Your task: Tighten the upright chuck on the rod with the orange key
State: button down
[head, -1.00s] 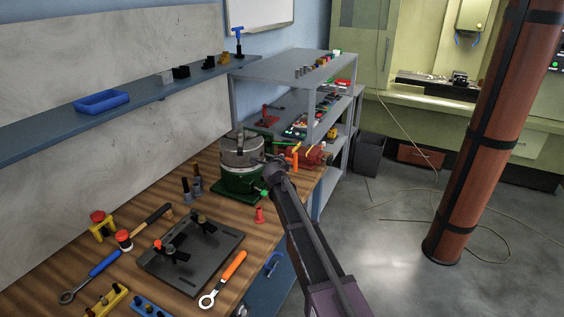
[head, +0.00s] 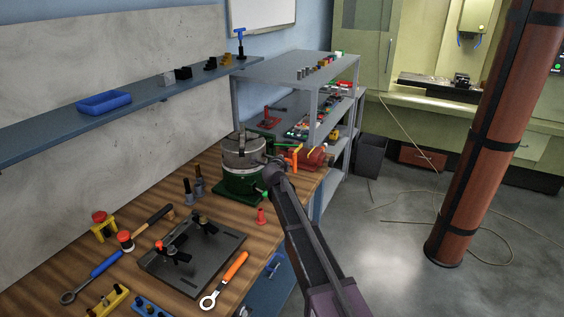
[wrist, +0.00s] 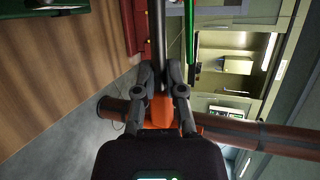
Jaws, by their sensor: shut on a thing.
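The upright chuck (head: 242,152) is a grey drum on a green base, standing on the wooden bench. The rod (head: 242,132) stands upright at the chuck's top. My gripper (head: 272,170) is close to the chuck's right side, partly covered by my own arm. In the wrist view my gripper (wrist: 161,76) is shut on the orange key (wrist: 160,114), whose dark shaft (wrist: 157,45) points away between the fingers. The shaft's tip is out of the wrist view, so I cannot tell whether it touches the chuck.
A red vise (head: 312,157) stands just behind my gripper. A small red cone (head: 261,217), two dark holders (head: 194,185), a black fixture plate (head: 192,252) and an orange-handled wrench (head: 225,280) lie nearer. A grey shelf rack (head: 300,75) is behind.

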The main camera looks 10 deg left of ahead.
jog(key=shift+w+a, duration=0.15)
jog(key=shift+a, duration=0.15)
dwell(0.4)
jog(key=shift+w+a, duration=0.1)
jog(key=shift+a, duration=0.2)
jog(key=shift+a, duration=0.1)
dwell(0.6)
jog(key=shift+w+r+g+p, duration=0.1)
jog(key=shift+r+g+p, duration=0.15)
jog(key=shift+g+p, duration=0.6)
